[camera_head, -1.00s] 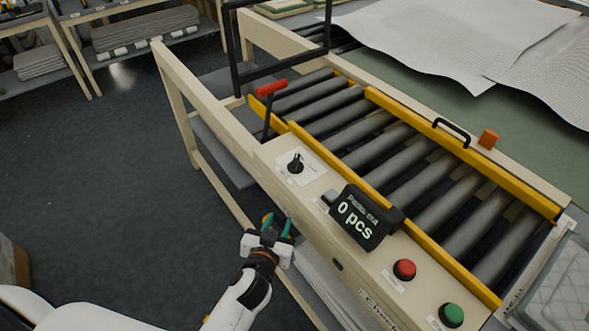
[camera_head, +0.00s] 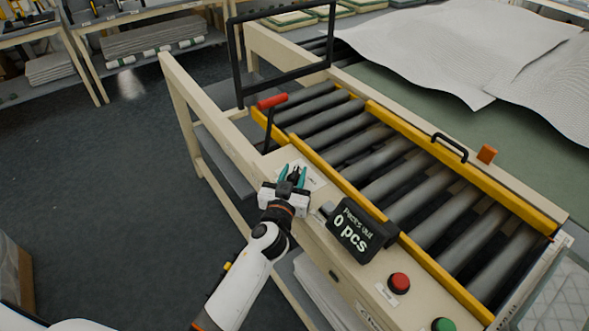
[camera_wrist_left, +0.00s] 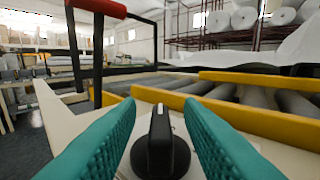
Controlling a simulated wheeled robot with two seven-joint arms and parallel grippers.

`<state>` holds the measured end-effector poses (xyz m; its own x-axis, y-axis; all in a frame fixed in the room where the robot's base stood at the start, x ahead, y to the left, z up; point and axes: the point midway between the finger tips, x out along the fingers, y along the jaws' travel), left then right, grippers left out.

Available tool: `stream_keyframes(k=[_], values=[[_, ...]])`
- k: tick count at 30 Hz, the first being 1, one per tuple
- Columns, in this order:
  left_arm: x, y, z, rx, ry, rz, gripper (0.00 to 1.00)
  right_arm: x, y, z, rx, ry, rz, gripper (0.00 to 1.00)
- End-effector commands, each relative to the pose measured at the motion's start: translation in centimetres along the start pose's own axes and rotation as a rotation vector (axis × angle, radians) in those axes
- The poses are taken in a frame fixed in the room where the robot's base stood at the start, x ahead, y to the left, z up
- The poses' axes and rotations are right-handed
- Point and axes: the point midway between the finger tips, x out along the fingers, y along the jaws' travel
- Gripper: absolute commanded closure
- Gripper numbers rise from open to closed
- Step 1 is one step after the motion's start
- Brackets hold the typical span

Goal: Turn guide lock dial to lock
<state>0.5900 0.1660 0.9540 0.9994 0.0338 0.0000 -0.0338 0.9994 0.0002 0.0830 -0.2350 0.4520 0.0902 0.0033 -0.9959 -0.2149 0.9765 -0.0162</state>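The guide lock dial (camera_wrist_left: 160,142) is a black knob on a pale plate, standing between my left gripper's two teal fingers in the left wrist view. Gaps show on both sides of the knob, so the fingers do not appear to touch it. In the head view my left gripper (camera_head: 291,176) is over the dial's label plate (camera_head: 312,177) on the cream panel, and its open fingers hide most of the dial. The dial's lock marking cannot be read. My right gripper is not in view.
A red-handled lever (camera_head: 271,102) stands just beyond the dial. A black counter display (camera_head: 355,232) reading "0 pcs" sits to the right, with red (camera_head: 399,283) and green (camera_head: 444,325) buttons beyond it. A yellow guide rail (camera_head: 330,180) runs alongside the rollers.

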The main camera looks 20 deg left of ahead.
Motion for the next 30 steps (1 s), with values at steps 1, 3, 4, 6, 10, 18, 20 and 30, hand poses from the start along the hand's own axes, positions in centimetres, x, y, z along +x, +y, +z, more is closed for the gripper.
stream_keyframes(k=[1, 3, 4, 6, 10, 18, 20, 30], values=[[0.47, 0.0, 0.05, 0.0, 0.0, 0.0, 0.66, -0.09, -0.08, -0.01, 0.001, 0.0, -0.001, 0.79], [0.86, 0.0, 0.06, -0.001, 0.0, 0.0, 0.66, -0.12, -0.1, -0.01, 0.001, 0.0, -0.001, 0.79], [0.96, 0.0, 0.03, -0.001, 0.0, 0.0, 0.66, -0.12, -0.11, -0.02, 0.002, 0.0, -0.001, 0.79], [1.08, 0.01, -0.03, 0.0, 0.001, 0.0, 0.66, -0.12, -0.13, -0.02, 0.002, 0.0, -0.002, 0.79], [1.09, 0.01, -0.05, 0.0, 0.001, 0.0, 0.66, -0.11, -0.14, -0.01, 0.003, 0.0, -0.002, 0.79], [1.07, 0.01, -0.03, -0.001, 0.001, 0.0, 0.96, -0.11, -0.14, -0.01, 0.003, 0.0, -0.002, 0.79], [1.06, 0.01, -0.03, -0.001, 0.001, 0.0, 1.0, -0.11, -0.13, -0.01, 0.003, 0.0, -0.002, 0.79], [1.06, 0.06, 0.16, 0.0, 0.001, -0.039, 1.0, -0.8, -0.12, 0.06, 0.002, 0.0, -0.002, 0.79]])
